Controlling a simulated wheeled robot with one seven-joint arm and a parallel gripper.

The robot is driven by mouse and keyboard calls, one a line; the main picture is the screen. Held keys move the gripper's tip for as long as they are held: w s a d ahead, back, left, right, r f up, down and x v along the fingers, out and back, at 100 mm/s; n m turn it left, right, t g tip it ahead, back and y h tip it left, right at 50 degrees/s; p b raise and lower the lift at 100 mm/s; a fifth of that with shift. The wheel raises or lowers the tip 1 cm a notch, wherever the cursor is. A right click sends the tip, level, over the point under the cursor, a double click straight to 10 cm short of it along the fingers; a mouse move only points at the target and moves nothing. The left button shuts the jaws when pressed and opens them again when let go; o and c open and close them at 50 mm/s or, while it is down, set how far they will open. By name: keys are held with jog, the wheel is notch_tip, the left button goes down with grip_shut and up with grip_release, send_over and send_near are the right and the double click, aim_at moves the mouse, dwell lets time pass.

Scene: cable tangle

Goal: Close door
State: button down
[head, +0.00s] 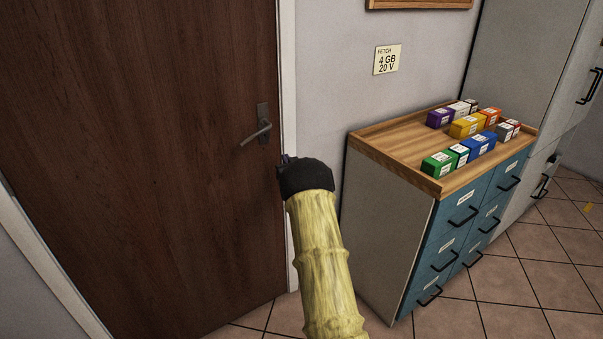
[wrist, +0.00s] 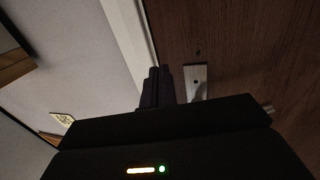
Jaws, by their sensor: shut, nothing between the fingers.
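The dark brown wooden door (head: 150,150) fills the left of the head view and looks flush, or nearly flush, with its white frame (head: 288,120). A metal lever handle (head: 258,133) sits near its right edge. My gripper (head: 284,160) is at the door's right edge, just below and right of the handle. In the wrist view my gripper (wrist: 160,82) has its dark fingers together and empty, beside the gap between frame and door. A metal plate (wrist: 196,82) shows right of the fingers. I cannot tell whether the fingers touch the door.
A cabinet (head: 375,230) with blue drawers stands right of the door, with several coloured boxes (head: 470,127) in its wooden top tray. A sign (head: 387,59) hangs on the wall. Tiled floor (head: 530,300) is clear in front of the cabinet.

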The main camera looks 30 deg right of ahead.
jog(key=s, duration=0.7)
jog(key=shift+s+d, duration=0.25)
jog(key=shift+f, duration=0.1)
